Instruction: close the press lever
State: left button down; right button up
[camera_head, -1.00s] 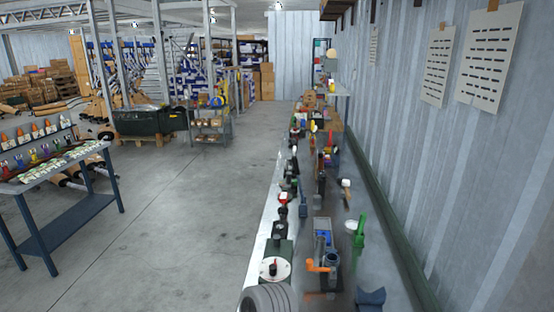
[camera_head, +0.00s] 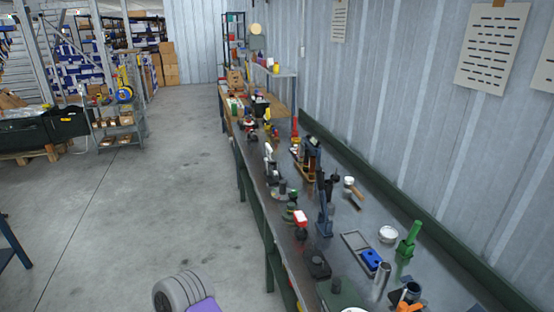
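A long dark workbench (camera_head: 262,178) runs along the right wall and carries several tools. A dark blue-grey upright device (camera_head: 325,217) stands near its middle. A green upright tool (camera_head: 408,241) stands at the right. All are small in view, so I cannot tell which one bears the press lever or whether a lever is up or down. Neither of my grippers can be made out in the head view.
A white bowl (camera_head: 388,234), a grey tray (camera_head: 357,243) with a blue item and a grey cylinder (camera_head: 381,282) crowd the near bench. Open concrete floor (camera_head: 165,190) lies left of the bench. A small shelf cart (camera_head: 117,125) stands at the left.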

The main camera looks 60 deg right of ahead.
aim_at(319, 172)
jog(key=i, duration=0.45)
jog(key=z, duration=1.15)
jog(key=i, duration=2.4)
jog(key=z, duration=3.8)
